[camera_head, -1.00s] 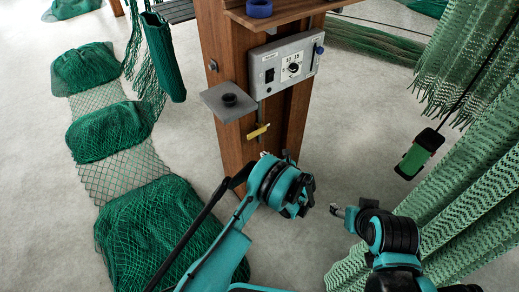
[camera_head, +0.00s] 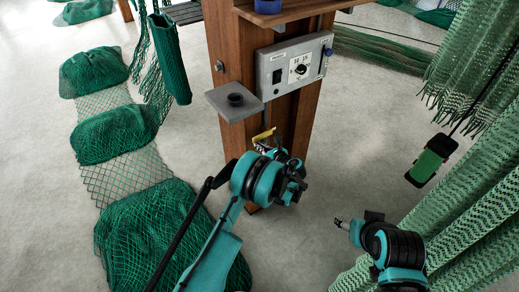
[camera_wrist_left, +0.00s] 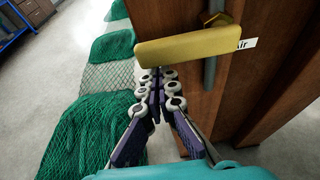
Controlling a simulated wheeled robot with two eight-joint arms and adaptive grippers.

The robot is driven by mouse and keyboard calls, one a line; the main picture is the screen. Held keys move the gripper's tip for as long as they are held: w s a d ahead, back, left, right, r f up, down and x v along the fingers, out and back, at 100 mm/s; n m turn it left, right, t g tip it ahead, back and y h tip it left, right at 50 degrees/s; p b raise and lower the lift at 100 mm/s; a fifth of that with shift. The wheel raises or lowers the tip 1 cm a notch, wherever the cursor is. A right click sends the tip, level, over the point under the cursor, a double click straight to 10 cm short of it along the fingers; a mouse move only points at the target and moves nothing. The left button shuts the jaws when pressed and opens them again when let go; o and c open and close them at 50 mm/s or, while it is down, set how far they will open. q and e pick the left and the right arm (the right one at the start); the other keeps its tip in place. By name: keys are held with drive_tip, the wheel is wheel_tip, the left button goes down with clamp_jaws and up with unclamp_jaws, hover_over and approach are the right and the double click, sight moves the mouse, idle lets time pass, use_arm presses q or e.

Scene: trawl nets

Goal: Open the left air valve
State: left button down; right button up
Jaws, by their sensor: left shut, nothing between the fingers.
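The air valve has a yellow lever handle (camera_head: 263,135), low on the wooden post below the grey control box. In the left wrist view the yellow handle (camera_wrist_left: 188,46) lies nearly level across a grey pipe (camera_wrist_left: 210,70), with a white label reading "Air" (camera_wrist_left: 246,43) at its right. My left gripper (camera_wrist_left: 158,77) is shut and empty, its fingertips just below the handle's left half; I cannot tell if they touch it. In the head view my left gripper (camera_head: 268,148) is partly hidden by its own wrist. My right gripper (camera_head: 341,223) is away at the lower right, small in view.
The wooden post (camera_head: 230,60) carries a grey control box (camera_head: 293,66) and a small grey shelf (camera_head: 228,103) above the valve. Green nets (camera_head: 150,225) lie at the left. Green netting (camera_head: 470,200) with a hanging device (camera_head: 431,160) is at the right. The floor between is clear.

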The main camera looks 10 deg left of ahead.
sight(257, 138)
use_arm(q)
drive_tip(key=shift+r, duration=0.1)
idle(0.3)
wheel_tip(257, 138, up, 3)
drive_tip(key=shift+s+a+f+m+y, duration=0.1)
drive_tip(key=shift+m+y, duration=0.2)
drive_tip(key=shift+m, duration=0.2)
drive_tip(key=shift+r+m+g+y, duration=0.3)
drive_tip(key=shift+r+m+g, duration=0.2)
drive_tip(key=shift+r+m, duration=0.1)
drive_tip(key=shift+w+d+r, duration=0.2)
drive_tip(key=shift+r, duration=0.25)
drive_tip(key=shift+w+d+r, duration=0.15)
drive_tip(key=shift+r, duration=0.25)
drive_tip(key=shift+m, duration=0.5)
drive_tip(key=w+d+r, duration=0.3)
drive_tip(key=shift+w+d+r, duration=0.1)
drive_tip(key=shift+w+r, duration=0.05)
drive_tip(key=shift+r, duration=0.25)
drive_tip(key=shift+w+d+r, duration=0.15)
